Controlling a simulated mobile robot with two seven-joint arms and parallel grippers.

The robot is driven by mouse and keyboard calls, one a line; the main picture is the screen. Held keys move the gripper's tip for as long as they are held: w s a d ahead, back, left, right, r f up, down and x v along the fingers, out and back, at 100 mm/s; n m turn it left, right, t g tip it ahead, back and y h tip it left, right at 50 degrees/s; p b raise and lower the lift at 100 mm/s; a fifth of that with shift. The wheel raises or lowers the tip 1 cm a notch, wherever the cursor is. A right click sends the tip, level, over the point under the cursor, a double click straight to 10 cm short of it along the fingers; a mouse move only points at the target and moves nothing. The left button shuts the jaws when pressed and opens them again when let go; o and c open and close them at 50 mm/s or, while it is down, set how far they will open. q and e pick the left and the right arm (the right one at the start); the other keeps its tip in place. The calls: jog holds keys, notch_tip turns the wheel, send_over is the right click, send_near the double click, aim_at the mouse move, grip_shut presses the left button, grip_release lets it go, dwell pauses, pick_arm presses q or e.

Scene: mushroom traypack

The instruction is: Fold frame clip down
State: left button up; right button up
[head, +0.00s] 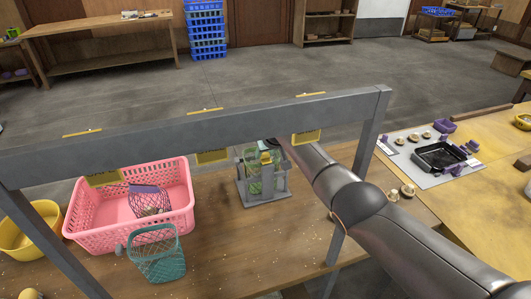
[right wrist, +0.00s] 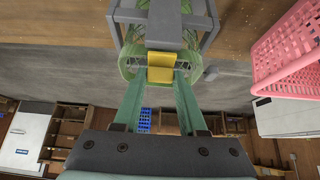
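A small grey frame (head: 243,193) stands on the wooden table and holds a green net bag (head: 255,183). The frame also shows at the top of the right wrist view (right wrist: 205,35), with the green net (right wrist: 130,62) bulging at its sides. The grey clip (right wrist: 162,25) lies across the frame and ends in a yellow tab (right wrist: 160,68). My right gripper (right wrist: 160,76) has its two teal fingertips close against both sides of this tab. In the head view my right arm hides most of that gripper. My left gripper is not in view.
A pink basket (head: 90,222) with a net bag inside stands left of the frame, beside a teal net basket (head: 158,262) and a yellow bowl (head: 12,240). A grey overhead bar (head: 240,122) with yellow tags crosses above the table. A black tray (head: 437,157) lies on the right table.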

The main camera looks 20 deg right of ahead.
jog(key=o, duration=0.4)
jog(key=shift+o, duration=0.2)
jog(key=shift+r, duration=0.1)
jog(key=shift+p+v, duration=0.8)
jog(key=shift+v, duration=0.05)
jog(key=shift+p+v, duration=0.55)
jog(key=shift+v, duration=2.25)
jog(key=shift+s, duration=0.1)
